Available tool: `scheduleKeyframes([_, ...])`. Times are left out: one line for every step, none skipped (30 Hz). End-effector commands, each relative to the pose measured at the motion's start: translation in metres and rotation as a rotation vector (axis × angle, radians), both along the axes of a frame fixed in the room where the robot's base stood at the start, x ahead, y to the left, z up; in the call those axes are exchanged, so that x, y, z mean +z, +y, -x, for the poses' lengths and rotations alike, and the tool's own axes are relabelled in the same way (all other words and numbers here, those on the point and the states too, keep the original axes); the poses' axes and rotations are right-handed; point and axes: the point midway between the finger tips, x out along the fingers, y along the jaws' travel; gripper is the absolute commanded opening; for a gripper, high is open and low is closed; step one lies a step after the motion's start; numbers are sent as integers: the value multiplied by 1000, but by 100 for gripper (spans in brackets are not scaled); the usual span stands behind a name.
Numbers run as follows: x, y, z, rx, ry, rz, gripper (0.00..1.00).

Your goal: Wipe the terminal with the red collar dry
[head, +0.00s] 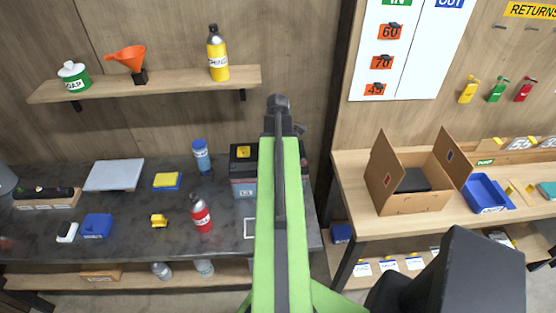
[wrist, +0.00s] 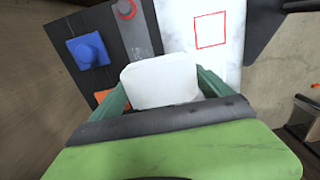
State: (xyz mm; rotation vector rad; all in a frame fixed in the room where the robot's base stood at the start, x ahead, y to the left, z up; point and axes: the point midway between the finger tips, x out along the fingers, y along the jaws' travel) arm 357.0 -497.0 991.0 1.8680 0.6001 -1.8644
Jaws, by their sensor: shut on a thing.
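My gripper (wrist: 162,84), with green fingers, is shut on a white pad or cloth (wrist: 160,80) in the wrist view. In the head view, a dark-topped battery-like box (head: 244,187) stands on the left bench, partly behind my arm. My gripper's fingers are hidden there.
A red bottle (head: 201,214) and a blue bottle (head: 201,157) stand left of the box. An open carton (head: 405,203) is on the right bench.

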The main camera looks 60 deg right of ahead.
Motion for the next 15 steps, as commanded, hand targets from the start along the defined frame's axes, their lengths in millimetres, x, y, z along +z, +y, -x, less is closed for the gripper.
scheduleKeyframes([-2, 0, 0, 0, 0, 0, 50])
scheduleKeyframes([-2, 0, 0, 0, 0, 0, 50])
scheduleKeyframes([-3, 0, 0, 0, 0, 0, 50])
scheduleKeyframes([-4, 0, 0, 0, 0, 0, 50])
scheduleKeyframes([-5, 0, 0, 0, 0, 0, 50])
scheduleKeyframes([-6, 0, 0, 0, 0, 0, 50])
scheduleKeyframes([-6, 0, 0, -1, 0, 0, 50])
scheduleKeyframes([-7, 0, 0, -1, 0, 0, 50])
scheduleKeyframes([-8, 0, 0, -1, 0, 0, 50])
scheduleKeyframes([-8, 0, 0, -1, 0, 0, 50])
scheduleKeyframes([-9, 0, 0, -1, 0, 0, 50])
scheduleKeyframes([-10, 0, 0, -1, 0, 0, 50])
scheduleKeyframes([-10, 0, 0, -1, 0, 0, 50])
scheduleKeyframes([-11, 0, 0, -1, 0, 0, 50])
scheduleKeyframes([-12, 0, 0, -1, 0, 0, 50])
